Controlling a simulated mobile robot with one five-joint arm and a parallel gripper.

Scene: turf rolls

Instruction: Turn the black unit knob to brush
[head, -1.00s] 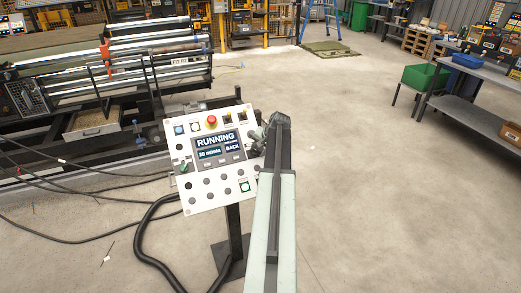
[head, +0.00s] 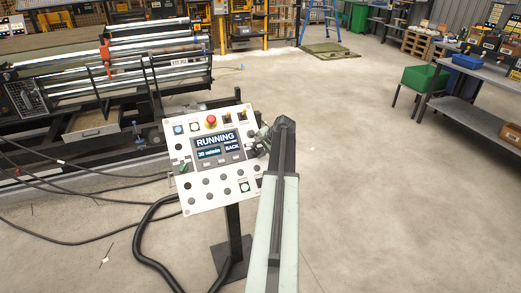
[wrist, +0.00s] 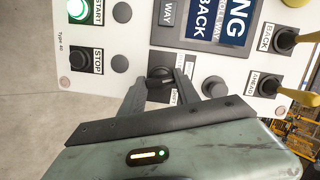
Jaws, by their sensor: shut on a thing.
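The white control panel (head: 213,160) stands tilted on a post, its screen (head: 216,148) reading RUNNING. In the wrist view, a black knob (wrist: 160,73) sits on the panel between my gripper's two dark fingers. My gripper (wrist: 160,84) is shut on this knob. The fingers partly cover the label beside it, so I cannot read the knob's setting. In the head view, my gripper (head: 263,138) is at the panel's right edge, largely hidden by my arm.
The wrist view shows a lit green START button (wrist: 78,8), a STOP button (wrist: 79,60) and yellow-tipped levers (wrist: 288,38) near my gripper. A roller machine (head: 150,60) stands behind the panel. Black cables (head: 90,180) lie at left.

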